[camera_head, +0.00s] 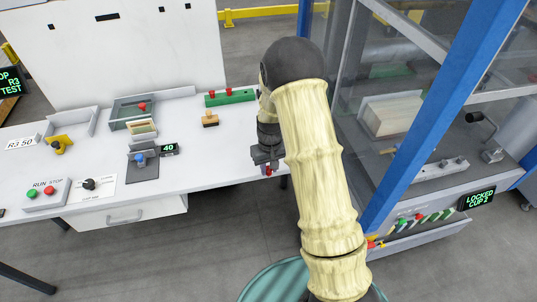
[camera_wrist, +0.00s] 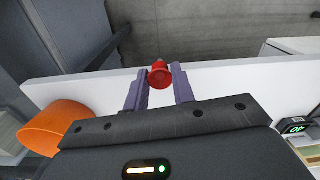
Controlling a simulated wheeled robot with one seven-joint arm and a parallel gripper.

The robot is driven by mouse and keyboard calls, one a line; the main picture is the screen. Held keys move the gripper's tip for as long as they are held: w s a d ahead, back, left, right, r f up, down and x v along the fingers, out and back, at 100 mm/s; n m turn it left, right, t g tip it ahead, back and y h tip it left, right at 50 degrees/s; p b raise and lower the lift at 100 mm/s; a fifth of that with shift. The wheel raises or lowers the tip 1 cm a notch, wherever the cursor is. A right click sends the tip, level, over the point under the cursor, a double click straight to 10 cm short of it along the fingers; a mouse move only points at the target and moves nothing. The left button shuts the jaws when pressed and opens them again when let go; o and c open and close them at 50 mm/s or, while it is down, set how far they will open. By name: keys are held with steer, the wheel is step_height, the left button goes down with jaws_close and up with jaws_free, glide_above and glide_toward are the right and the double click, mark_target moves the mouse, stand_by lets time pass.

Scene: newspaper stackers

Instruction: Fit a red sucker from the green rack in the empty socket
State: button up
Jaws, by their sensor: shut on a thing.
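My gripper (camera_head: 267,158) hangs just off the right front edge of the white table, below my pale arm. In the wrist view my gripper (camera_wrist: 160,82) is shut on a red sucker (camera_wrist: 160,72), held between the two purple-grey fingers. The held red sucker also shows as a small red spot in the head view (camera_head: 268,170). The green rack (camera_head: 240,97) stands at the table's back right, with two red suckers (camera_head: 212,93) upright in its left part. A pale bar (camera_head: 440,171) lies inside the blue-framed machine; I cannot make out the empty socket.
The machine's blue post (camera_head: 412,110) and clear panels stand right of my arm. A display (camera_head: 478,198) there reads "LOCKED CUP 2". A wooden stamp-like block (camera_head: 210,119) sits before the rack. An orange rounded thing (camera_wrist: 55,125) shows at left in the wrist view.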

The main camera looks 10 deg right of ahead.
steer(key=s+f+m, duration=0.1)
steer(key=s+f, duration=0.4)
steer(key=f, duration=0.4)
steer(key=shift+s+d+m, duration=0.15)
steer(key=shift+d+m, duration=0.15)
